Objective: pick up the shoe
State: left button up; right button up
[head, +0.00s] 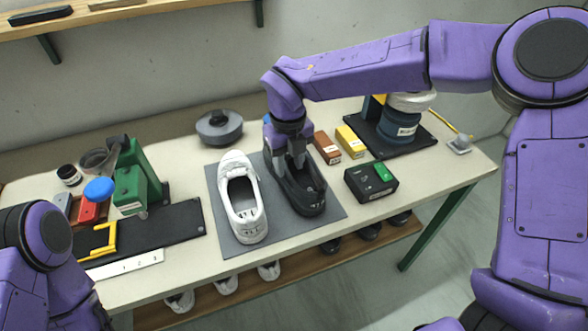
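A white shoe (239,197) lies on a grey mat (279,224) in the middle of the table. A black shoe (306,200) lies beside it on the right, on the same mat. My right gripper (297,165) points down at the black shoe's opening, and its fingers overlap the shoe in the picture. Whether the fingers touch or grip the shoe cannot be told. My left arm shows at the lower left, but its gripper is out of the picture.
A green tool (135,185) on a black base stands left. A black box with a green top (371,181), brown block (327,147) and yellow block (350,141) stand right of the mat. A grey round tin (219,128) stands behind. More shoes (227,284) sit on the lower shelf.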

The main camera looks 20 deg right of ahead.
aim_at(287, 176)
jog(key=f, duration=0.1)
jog(key=f+p, duration=0.1)
jog(key=f, duration=0.1)
jog(key=w+f+p, duration=0.1)
jog(key=f, duration=0.1)
jog(key=shift+a+f, duration=0.15)
jog(key=shift+f, duration=0.05)
jog(key=shift+s+f, duration=0.15)
jog(key=shift+f, duration=0.1)
grip_shut()
jog(key=shift+r, duration=0.1)
dwell(0.8)
